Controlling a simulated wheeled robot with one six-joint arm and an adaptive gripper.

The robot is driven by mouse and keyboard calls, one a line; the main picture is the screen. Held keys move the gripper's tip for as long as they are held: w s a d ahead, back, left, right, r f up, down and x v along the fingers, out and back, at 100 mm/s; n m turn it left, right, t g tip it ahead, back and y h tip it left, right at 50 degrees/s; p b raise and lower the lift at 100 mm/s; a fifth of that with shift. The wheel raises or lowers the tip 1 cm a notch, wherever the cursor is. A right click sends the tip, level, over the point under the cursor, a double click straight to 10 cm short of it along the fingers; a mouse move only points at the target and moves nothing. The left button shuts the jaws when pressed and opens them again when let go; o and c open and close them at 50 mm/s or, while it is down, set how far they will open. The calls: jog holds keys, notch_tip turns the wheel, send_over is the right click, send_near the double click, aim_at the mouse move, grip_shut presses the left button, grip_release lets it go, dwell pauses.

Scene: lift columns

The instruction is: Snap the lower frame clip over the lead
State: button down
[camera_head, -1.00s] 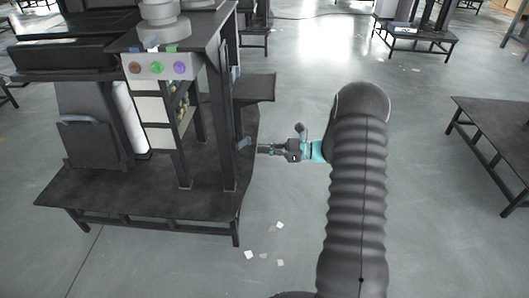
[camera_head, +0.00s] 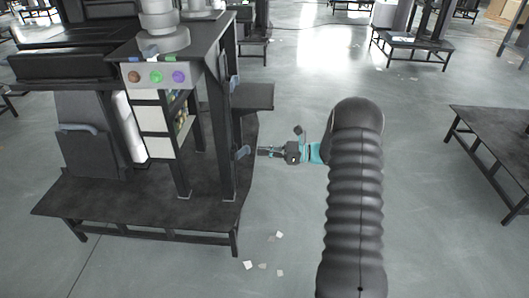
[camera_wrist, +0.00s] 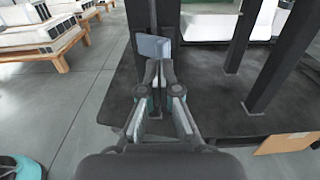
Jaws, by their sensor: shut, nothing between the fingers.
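The lower frame clip (camera_head: 243,152) is a small blue-grey flap on the right-hand dark post of the workstation. In the wrist view it shows as a blue-grey plate (camera_wrist: 153,47) just beyond my fingertips. My gripper (camera_head: 261,151) is shut and empty, pointing left at the clip from the right side of the post. In the wrist view my gripper (camera_wrist: 160,68) has its fingertips together at the clip's lower edge; I cannot tell whether they touch it. The clip looks tilted out from the post. I cannot make out the lead.
A second blue-grey clip (camera_head: 235,83) sits higher on the same post. A dark side shelf (camera_head: 254,97) juts out above my gripper. The black platform (camera_head: 140,212) lies below left. A brown box (camera_wrist: 285,143) is at the wrist view's lower right.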

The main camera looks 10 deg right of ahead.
jog(key=shift+x, duration=1.5)
jog(key=shift+s, duration=0.1)
jog(key=v, duration=0.7)
dwell(0.5)
dwell(0.4)
